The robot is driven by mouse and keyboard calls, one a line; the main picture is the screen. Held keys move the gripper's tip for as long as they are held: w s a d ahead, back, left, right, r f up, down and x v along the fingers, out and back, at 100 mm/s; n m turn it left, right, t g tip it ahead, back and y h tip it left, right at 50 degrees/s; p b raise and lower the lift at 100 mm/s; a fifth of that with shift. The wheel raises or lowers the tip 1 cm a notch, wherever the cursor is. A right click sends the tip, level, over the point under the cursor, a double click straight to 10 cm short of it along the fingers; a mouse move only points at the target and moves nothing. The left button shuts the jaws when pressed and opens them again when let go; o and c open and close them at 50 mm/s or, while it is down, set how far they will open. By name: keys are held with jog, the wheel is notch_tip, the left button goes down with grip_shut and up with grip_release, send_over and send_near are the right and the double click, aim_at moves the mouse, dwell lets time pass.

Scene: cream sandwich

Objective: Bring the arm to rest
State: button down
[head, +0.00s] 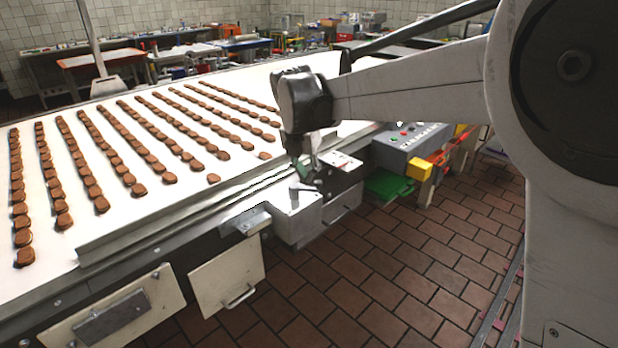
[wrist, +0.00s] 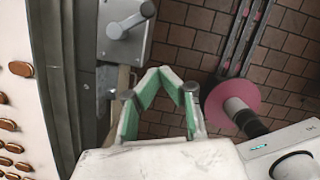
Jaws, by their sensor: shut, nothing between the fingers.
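My arm reaches across the right of the head view, and my gripper (head: 306,174) hangs down at its end, near the side edge of the conveyor (head: 190,200). In the wrist view my gripper (wrist: 162,72) shows two green-padded fingers with their tips together and nothing held. A grey metal box with a lever (wrist: 122,30) lies beyond the fingertips, up and left in the wrist view. Whether the gripper touches it cannot be told.
Several rows of brown cookies (head: 130,180) lie on the white belt. A control box with a yellow part (head: 412,145) stands right of the gripper. A floor rail (head: 497,300) runs at lower right. Brown tiled floor (head: 400,270) lies open between.

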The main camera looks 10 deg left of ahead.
jog(key=s+d+r+m+t+y, duration=0.1)
jog(key=s+d+r+m, duration=0.2)
jog(key=s+d+m, duration=0.6)
jog(key=s+d+r+m+t, duration=0.1)
jog(key=s+d+r+m, duration=0.25)
jog(key=d+m, duration=0.5)
jog(key=s+d+f+m+t, duration=0.1)
jog(key=s+d+f+m, duration=0.2)
jog(key=s+d+m, duration=0.3)
jog(key=s+d+f+m+t, duration=0.1)
jog(key=s+d+f+m, duration=0.3)
jog(key=s+d+m, duration=0.3)
jog(key=s+m, duration=0.2)
jog(key=s, duration=0.2)
jog(key=shift+s+t, duration=0.3)
jog(key=c, duration=2.5)
grip_release()
jog(key=shift+d, duration=0.1)
